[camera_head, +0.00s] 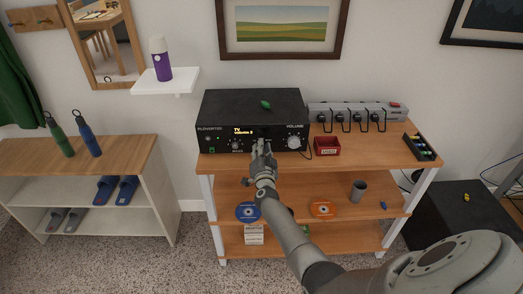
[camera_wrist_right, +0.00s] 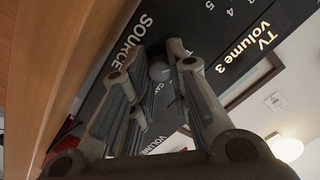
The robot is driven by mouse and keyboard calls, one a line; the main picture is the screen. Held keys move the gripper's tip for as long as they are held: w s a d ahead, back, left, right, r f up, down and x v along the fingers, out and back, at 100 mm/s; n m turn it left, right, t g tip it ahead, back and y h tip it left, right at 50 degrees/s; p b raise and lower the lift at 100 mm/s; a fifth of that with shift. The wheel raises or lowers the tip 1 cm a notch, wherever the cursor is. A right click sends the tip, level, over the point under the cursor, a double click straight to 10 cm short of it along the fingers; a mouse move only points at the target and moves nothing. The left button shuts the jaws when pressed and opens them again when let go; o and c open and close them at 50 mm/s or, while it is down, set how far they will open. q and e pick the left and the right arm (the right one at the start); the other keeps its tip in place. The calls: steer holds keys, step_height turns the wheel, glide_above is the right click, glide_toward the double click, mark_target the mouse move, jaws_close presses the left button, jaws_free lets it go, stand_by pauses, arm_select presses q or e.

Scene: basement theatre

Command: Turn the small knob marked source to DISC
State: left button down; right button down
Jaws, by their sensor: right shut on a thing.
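The black receiver (camera_head: 230,104) stands on the wooden shelf unit's top, and its display (camera_head: 243,131) reads "TV Volume 3". My right gripper (camera_head: 263,148) is at the middle of its front panel and hides the small source knob in the head view. The volume knob (camera_head: 294,142) is to the right of the gripper. My left gripper is not in view.
A green object (camera_head: 265,104) lies on top of the receiver. A red box (camera_head: 327,146), a power strip (camera_head: 350,112) and a black tray (camera_head: 420,147) are to its right. Discs (camera_head: 247,211) and a grey cup (camera_head: 358,190) are on the shelf below.

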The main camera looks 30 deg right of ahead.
steer(key=m, duration=0.1)
steer(key=m+b, duration=0.1)
steer(key=shift+f+m, duration=0.2)
steer(key=shift+m, duration=0.1)
steer(key=m+b, duration=0.2)
steer(key=m, duration=0.1)
steer(key=shift+m, duration=0.3)
steer(key=shift+m+b, duration=1)
steer(key=shift+m, duration=1.6)
steer(key=c, duration=1.3)
jaws_free()
steer(key=shift+r, duration=0.1)
